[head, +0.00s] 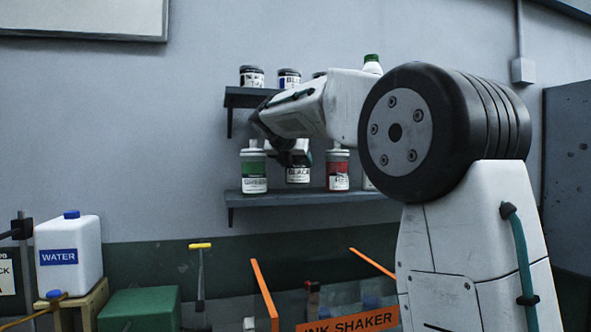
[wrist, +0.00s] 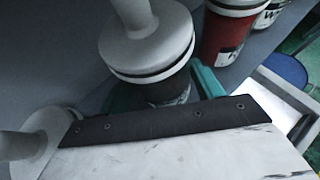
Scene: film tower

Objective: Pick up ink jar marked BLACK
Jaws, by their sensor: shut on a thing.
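The ink jar marked BLACK (head: 298,174) is on the lower shelf between a green jar and a red jar. Its label shows in the head view and its upper part is hidden by my gripper. My gripper (head: 290,157) comes down at it from above and is shut on it. In the wrist view the black jar (wrist: 168,88) shows its pale lid and dark side between the teal fingers of my gripper (wrist: 165,92). I cannot tell whether its base is clear of the shelf.
The green jar (head: 254,171) stands close on the left and the red jar (head: 337,170) close on the right. The upper shelf (head: 245,97) with more jars is just above my wrist. A water jug (head: 69,252) and the ink shaker (head: 350,320) are below.

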